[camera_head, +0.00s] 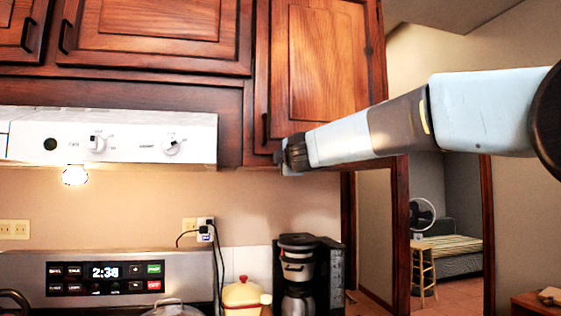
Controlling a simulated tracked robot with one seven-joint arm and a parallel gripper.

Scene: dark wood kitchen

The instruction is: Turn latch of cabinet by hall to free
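The wooden cabinet by the hall (328,62) is on the upper wall, right of the range hood, with its door closed. A dark vertical handle (265,130) is near the lower left of that door. My arm reaches in from the right across the door's lower part. My gripper (283,158) is at the door's lower left corner, just below and right of the handle. Its fingers are small and dark against the wood, so I cannot tell whether they are open or touching anything. I cannot make out the latch; the gripper covers part of that corner.
The white range hood (110,136) is left of the gripper. Below are a stove with a lit clock panel (105,277), a coffee maker (308,275) and a cream pot with a red knob (243,298). A doorway at right shows a bed (450,257) and a wooden stool (422,268).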

